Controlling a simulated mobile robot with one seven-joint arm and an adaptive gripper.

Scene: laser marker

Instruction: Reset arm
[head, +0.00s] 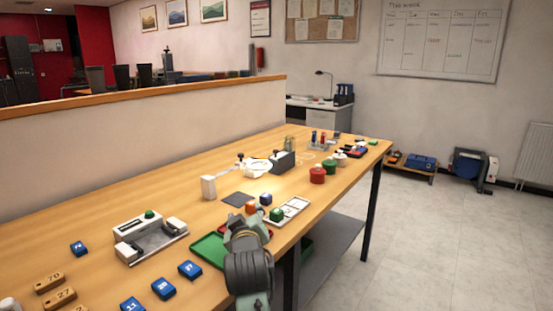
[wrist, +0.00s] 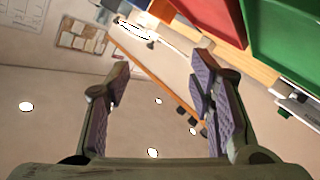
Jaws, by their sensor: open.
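My gripper (wrist: 160,85) is open and empty in the wrist view, with its two purple-padded fingers wide apart. Nothing is between the fingers; the wall and ceiling show behind them. In the head view my arm stands at the front edge of the wooden table (head: 180,211), over a green tray (head: 208,250). The arm covers part of this tray, and I cannot make out the fingers there. In the wrist view, tilted, a red surface (wrist: 212,18) and a green surface (wrist: 285,38) fill the upper right, apart from the fingers.
A white and grey device (head: 150,240) stands left of my arm. Blue numbered blocks (head: 190,270) and wooden number tags (head: 49,283) lie front left. A white tray (head: 292,211) and red pot (head: 317,175) stand to the right. The floor (head: 440,240) right of the table is clear.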

